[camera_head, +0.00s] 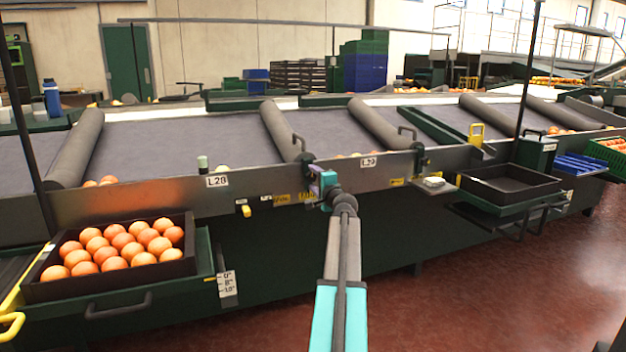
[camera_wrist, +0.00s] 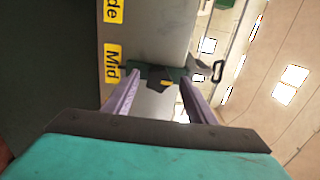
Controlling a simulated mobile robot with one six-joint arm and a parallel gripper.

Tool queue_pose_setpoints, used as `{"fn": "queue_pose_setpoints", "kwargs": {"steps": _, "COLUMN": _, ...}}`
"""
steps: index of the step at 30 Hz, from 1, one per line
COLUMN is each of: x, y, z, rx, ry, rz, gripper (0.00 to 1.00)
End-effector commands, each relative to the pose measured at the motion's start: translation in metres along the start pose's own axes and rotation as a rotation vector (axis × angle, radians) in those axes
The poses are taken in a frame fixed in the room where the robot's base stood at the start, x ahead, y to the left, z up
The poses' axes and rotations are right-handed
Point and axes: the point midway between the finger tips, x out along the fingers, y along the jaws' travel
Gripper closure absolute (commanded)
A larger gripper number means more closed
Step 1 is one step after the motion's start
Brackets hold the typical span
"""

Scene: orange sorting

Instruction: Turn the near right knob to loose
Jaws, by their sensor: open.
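A dark knob (camera_wrist: 155,74) with a yellow mark sits on the grey metal front panel (camera_wrist: 145,35), between the tips of my gripper (camera_wrist: 159,82) in the wrist view. The purple fingers are apart, one on either side of it; I cannot tell whether they touch it. A yellow label reading "Mid" (camera_wrist: 112,63) is beside it, and another, cut off and ending in "de" (camera_wrist: 112,11), lies farther up. In the head view my gripper (camera_head: 322,186) is at the panel, below and between the labels L28 (camera_head: 217,181) and L29 (camera_head: 368,162), and the knob there is hidden.
A black tray of oranges (camera_head: 36,291) stands at the near left. An empty black tray (camera_head: 508,186) is at the right. A handle (camera_head: 299,142) and grey rollers (camera_head: 283,130) are above the panel. Red floor at right is free.

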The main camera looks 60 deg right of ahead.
Motion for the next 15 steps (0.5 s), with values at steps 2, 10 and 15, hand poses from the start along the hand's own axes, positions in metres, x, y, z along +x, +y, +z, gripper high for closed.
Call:
{"fn": "queue_pose_setpoints", "kwargs": {"steps": 2, "x": -0.008, "y": -0.001, "z": 0.000, "rx": 0.000, "ry": 0.001, "rz": 0.000, "gripper": 0.49}}
{"fn": "queue_pose_setpoints", "kwargs": {"steps": 10, "x": -0.035, "y": -0.001, "z": 0.001, "rx": -0.001, "ry": 0.001, "rz": 0.000, "gripper": 0.49}}
{"fn": "queue_pose_setpoints", "kwargs": {"steps": 15, "x": -0.052, "y": -0.001, "z": 0.001, "rx": -0.001, "ry": 0.000, "rz": 0.000, "gripper": 0.49}}
